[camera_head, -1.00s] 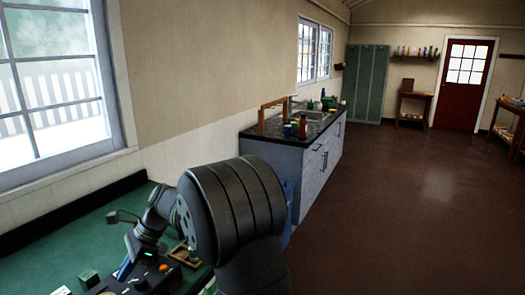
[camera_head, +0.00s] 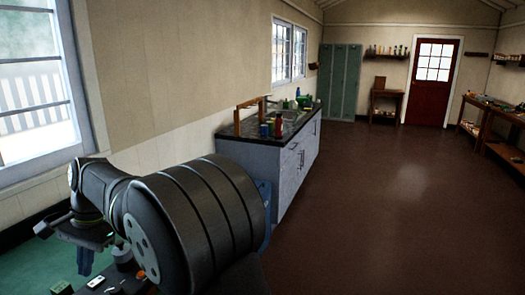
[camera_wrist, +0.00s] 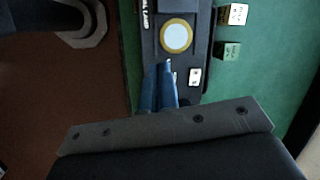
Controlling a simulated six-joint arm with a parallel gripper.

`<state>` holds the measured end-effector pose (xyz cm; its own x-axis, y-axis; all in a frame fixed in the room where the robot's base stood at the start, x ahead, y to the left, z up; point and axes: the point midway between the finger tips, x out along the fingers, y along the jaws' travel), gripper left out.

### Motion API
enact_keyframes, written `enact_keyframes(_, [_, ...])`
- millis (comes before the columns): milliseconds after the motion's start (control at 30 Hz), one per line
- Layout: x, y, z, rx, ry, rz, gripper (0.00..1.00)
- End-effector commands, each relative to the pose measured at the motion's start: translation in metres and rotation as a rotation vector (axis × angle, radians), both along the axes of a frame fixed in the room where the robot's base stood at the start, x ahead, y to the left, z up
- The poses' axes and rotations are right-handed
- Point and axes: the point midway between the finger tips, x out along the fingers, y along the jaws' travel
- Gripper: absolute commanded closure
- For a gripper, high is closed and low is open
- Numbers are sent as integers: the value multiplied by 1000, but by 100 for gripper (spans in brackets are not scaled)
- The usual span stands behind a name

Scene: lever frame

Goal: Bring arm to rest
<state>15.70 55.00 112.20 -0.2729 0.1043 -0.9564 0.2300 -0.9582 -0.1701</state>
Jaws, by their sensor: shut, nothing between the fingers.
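My gripper (camera_head: 85,262) hangs at the lower left of the head view, above the green bench top. In the wrist view my gripper (camera_wrist: 166,66) shows as two blue fingers side by side, shut with nothing between them. They point toward a dark control panel (camera_wrist: 201,45) below, which bears a round pale button (camera_wrist: 176,37) with a yellow ring. The panel is partly hidden by my gripper and arm. My arm bends across the lower left of the head view.
A grey sink counter (camera_head: 262,165) with bottles stands beyond my arm. The brown floor (camera_head: 400,200) to the right is open.

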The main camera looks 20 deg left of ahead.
Motion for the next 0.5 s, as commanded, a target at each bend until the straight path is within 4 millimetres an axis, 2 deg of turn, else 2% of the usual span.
enact_keyframes(500, [-47,14,35,64,-360,544,100])
